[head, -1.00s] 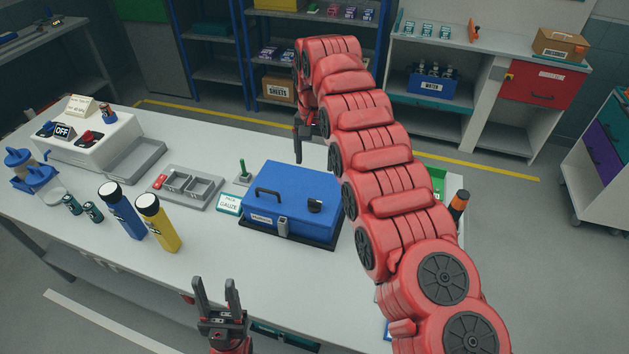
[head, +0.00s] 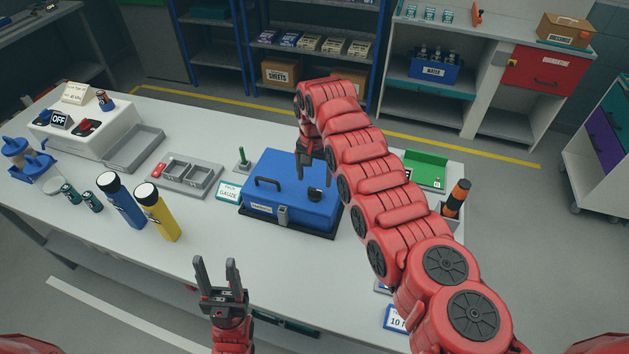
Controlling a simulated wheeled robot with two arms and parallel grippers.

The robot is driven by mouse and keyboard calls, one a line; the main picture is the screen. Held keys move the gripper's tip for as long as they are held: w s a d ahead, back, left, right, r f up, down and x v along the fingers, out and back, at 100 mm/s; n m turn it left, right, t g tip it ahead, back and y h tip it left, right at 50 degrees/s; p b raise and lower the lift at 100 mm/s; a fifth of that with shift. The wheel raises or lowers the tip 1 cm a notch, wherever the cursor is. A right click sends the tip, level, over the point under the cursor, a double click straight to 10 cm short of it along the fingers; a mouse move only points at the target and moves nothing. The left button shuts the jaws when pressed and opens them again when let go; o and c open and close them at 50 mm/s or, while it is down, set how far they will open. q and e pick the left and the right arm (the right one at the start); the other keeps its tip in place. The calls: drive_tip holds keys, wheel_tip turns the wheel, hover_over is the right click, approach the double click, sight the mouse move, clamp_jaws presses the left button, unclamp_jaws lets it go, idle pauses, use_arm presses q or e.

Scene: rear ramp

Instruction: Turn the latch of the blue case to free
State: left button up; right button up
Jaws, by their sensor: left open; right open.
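The blue case (head: 278,184) lies closed on a dark base on the white table, with a black handle on its lid. A dark knob-like latch (head: 315,194) sits on the lid's right part, and a grey clasp (head: 282,216) is on its front face. My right gripper (head: 304,172) hangs open, fingers down, over the back right of the lid, close behind the dark latch; whether it touches the lid I cannot tell. My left gripper (head: 219,271) is open and empty, pointing up at the table's front edge, in front of the case.
A gauze sign (head: 228,192) and a grey compartment tray (head: 185,178) stand left of the case. A green tray (head: 427,172) and an orange-black cylinder (head: 456,198) are at the right, beyond my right arm.

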sight(315, 189)
wheel_tip(315, 189, down, 5)
drive_tip(key=shift+w+f+b, duration=0.1)
drive_tip(key=shift+w+b, duration=0.05)
drive_tip(key=shift+b, duration=0.35)
clamp_jaws()
